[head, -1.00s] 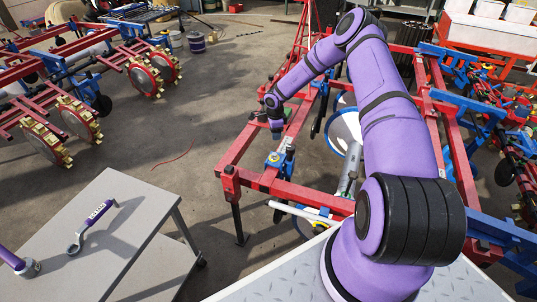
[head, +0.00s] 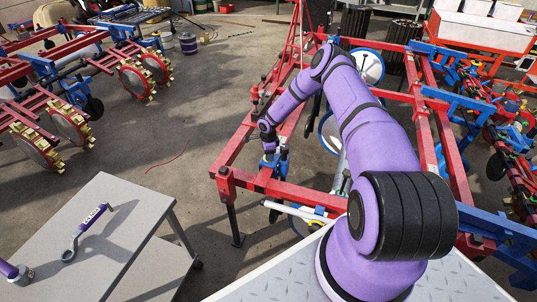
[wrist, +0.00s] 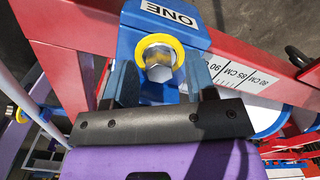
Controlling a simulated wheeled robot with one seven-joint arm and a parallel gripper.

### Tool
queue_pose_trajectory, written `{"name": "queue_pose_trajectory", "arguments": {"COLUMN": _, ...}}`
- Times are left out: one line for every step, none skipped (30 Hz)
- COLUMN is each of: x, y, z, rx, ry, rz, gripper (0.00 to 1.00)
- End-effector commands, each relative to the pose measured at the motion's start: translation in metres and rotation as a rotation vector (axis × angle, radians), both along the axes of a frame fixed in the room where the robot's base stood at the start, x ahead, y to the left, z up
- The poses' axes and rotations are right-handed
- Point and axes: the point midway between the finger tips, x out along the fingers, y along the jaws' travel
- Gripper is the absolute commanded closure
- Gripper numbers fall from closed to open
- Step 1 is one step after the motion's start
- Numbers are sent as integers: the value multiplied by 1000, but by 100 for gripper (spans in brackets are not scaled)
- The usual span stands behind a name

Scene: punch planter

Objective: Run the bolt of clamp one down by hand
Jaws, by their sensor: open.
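Clamp one is a blue block (wrist: 128,42) with a white "ONE" label that reads upside down in the wrist view. It sits on the red toolbar beside a centimetre scale. Its bolt (wrist: 158,56) has a silver head inside a yellow ring. Whether a finger touches the bolt I cannot tell. In the head view my gripper (head: 269,158) is at the front red bar, covering most of the clamp.
A purple-handled ring wrench (head: 84,232) lies on the grey table (head: 125,210) at the left. Several gold-toothed discs (head: 70,125) stand at the far left. The floor (head: 165,140) between is mostly clear.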

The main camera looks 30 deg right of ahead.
Motion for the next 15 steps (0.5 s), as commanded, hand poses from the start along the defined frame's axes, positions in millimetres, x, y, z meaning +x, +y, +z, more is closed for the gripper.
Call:
{"name": "queue_pose_trajectory", "arguments": {"x": 0, "y": 0, "z": -2, "rx": 0, "ry": 0, "rz": 0, "gripper": 49}}
{"name": "queue_pose_trajectory", "arguments": {"x": 0, "y": 0, "z": -3, "rx": 0, "ry": 0, "rz": 0, "gripper": 49}}
{"name": "queue_pose_trajectory", "arguments": {"x": 0, "y": 0, "z": -3, "rx": 0, "ry": 0, "rz": 0, "gripper": 49}}
{"name": "queue_pose_trajectory", "arguments": {"x": 0, "y": 0, "z": -3, "rx": 0, "ry": 0, "rz": 0, "gripper": 49}}
{"name": "queue_pose_trajectory", "arguments": {"x": 0, "y": 0, "z": -3, "rx": 0, "ry": 0, "rz": 0, "gripper": 49}}
{"name": "queue_pose_trajectory", "arguments": {"x": 0, "y": 0, "z": -3, "rx": 0, "ry": 0, "rz": 0, "gripper": 49}}
{"name": "queue_pose_trajectory", "arguments": {"x": 0, "y": 0, "z": -3, "rx": 0, "ry": 0, "rz": 0, "gripper": 49}}
{"name": "queue_pose_trajectory", "arguments": {"x": 0, "y": 0, "z": -3, "rx": 0, "ry": 0, "rz": 0, "gripper": 49}}
{"name": "queue_pose_trajectory", "arguments": {"x": 0, "y": 0, "z": -3, "rx": 0, "ry": 0, "rz": 0, "gripper": 49}}
{"name": "queue_pose_trajectory", "arguments": {"x": 0, "y": 0, "z": -3, "rx": 0, "ry": 0, "rz": 0, "gripper": 54}}
{"name": "queue_pose_trajectory", "arguments": {"x": 0, "y": 0, "z": -3, "rx": 0, "ry": 0, "rz": 0, "gripper": 60}}
{"name": "queue_pose_trajectory", "arguments": {"x": 0, "y": 0, "z": -3, "rx": 0, "ry": 0, "rz": 0, "gripper": 70}}
{"name": "queue_pose_trajectory", "arguments": {"x": 0, "y": 0, "z": -3, "rx": 0, "ry": 0, "rz": 0, "gripper": 76}}
{"name": "queue_pose_trajectory", "arguments": {"x": 0, "y": 0, "z": -3, "rx": 0, "ry": 0, "rz": 0, "gripper": 83}}
{"name": "queue_pose_trajectory", "arguments": {"x": 0, "y": 0, "z": -3, "rx": 0, "ry": 0, "rz": 0, "gripper": 93}}
